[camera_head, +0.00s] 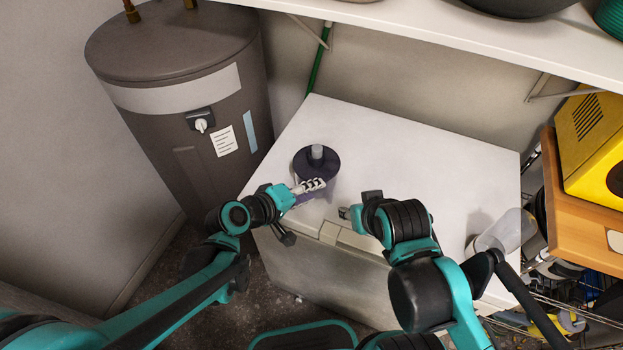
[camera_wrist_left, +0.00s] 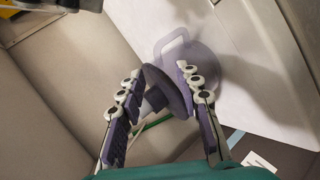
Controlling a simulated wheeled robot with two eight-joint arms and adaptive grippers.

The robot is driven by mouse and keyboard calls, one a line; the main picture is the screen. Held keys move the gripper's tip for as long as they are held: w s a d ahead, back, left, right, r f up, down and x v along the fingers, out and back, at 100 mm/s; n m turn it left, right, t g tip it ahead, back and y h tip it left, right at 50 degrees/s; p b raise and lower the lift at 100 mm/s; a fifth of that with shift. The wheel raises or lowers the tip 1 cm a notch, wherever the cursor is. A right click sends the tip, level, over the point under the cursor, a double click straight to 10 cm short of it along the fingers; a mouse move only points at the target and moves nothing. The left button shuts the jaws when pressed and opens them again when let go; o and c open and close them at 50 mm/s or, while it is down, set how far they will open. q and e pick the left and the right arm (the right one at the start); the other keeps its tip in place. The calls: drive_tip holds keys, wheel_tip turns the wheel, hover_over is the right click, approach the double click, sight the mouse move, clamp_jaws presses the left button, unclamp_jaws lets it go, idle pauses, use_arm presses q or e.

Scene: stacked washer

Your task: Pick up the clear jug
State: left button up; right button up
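A see-through, purple-tinted jug with a round dark purple lid (camera_head: 312,158) and a grey knob stands on the white appliance top in the head view. In the left wrist view its clear body and handle (camera_wrist_left: 172,44) show beyond the fingers, with the dark lid (camera_wrist_left: 172,88) nearer the camera. My left gripper (camera_head: 312,188) is at the jug's near side. In the left wrist view its fingers (camera_wrist_left: 160,72) are apart, with the handle just beyond the tips and nothing clamped. My right gripper (camera_head: 357,204) is right of the jug, apart from it; its finger opening is unclear.
The white appliance top (camera_head: 420,150) is mostly clear behind and right of the jug. A pale clear container (camera_head: 508,230) is at its right edge. A grey tank (camera_head: 180,100) stands left, a shelf (camera_head: 450,40) hangs above, and a yellow box (camera_head: 595,140) is right.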

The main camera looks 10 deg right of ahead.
sight(327, 186)
use_arm(q)
drive_tip(key=b+x, duration=0.2)
drive_tip(key=x, duration=0.3)
drive_tip(key=shift+d, duration=0.1)
drive_tip(key=shift+s, duration=0.1)
clamp_jaws()
drive_tip(key=shift+r, duration=0.1)
